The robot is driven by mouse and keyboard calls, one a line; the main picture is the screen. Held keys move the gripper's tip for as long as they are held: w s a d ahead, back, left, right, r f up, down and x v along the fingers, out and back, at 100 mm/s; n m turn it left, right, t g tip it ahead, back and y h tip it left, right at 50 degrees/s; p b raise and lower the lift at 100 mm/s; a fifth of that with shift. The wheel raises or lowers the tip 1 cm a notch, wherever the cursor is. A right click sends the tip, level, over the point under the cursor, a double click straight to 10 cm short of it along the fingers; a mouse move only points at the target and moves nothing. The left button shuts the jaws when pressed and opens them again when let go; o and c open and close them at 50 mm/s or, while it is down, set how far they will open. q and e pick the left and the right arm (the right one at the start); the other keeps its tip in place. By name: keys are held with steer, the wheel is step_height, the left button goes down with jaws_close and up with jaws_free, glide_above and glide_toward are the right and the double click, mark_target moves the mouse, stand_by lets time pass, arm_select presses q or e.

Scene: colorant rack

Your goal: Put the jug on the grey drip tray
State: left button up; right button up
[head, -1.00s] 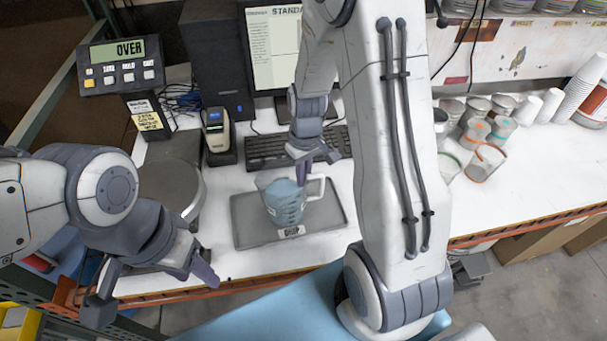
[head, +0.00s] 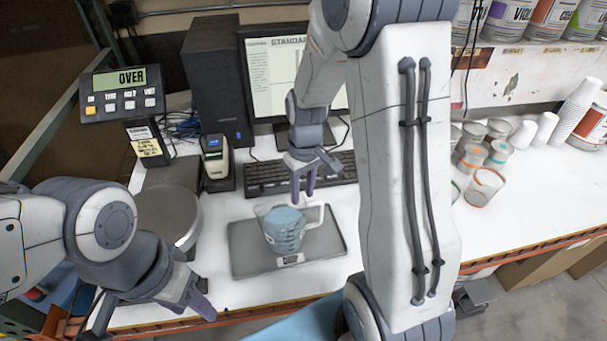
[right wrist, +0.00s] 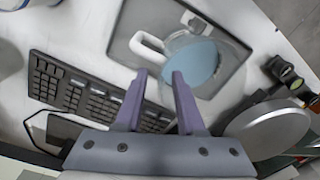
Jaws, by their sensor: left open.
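The jug (head: 284,232), clear with blue liquid in it, stands upright on the grey drip tray (head: 247,263) in the head view. Its handle is on the right side. The right wrist view shows the jug (right wrist: 200,62) on the tray (right wrist: 123,42) too, with its white handle just beyond my fingertips. My right gripper (head: 303,198) is open and empty, above and behind the jug; its fingers (right wrist: 160,75) are apart with nothing between them. My left gripper (head: 155,318) is open and empty at the front left, partly cut off by the frame edge.
A keyboard (head: 262,178) and monitor (head: 275,75) are behind the tray. A round scale plate (head: 168,215) is to its left, with a handheld device (head: 214,155) behind. Several cups (head: 484,187) stand at the right. The white counter right of the tray is mostly clear.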

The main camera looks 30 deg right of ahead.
step_height(320, 180, up, 7)
steer(key=s+a+r+n, duration=0.25)
steer(key=s+a, duration=0.45)
steer(key=a, duration=0.5)
steer(key=s+a+f+n+b, duration=0.1)
steer(key=s+a+f, duration=0.1)
steer(key=s, duration=0.4)
steer(key=s+a+f+n+b, duration=0.1)
steer(key=s+a+b, duration=0.1)
steer(key=s+a, duration=0.2)
steer(key=shift+s+f+n+y, duration=0.3)
steer(key=shift+s+f+n, duration=0.1)
steer(key=shift+s, duration=0.75)
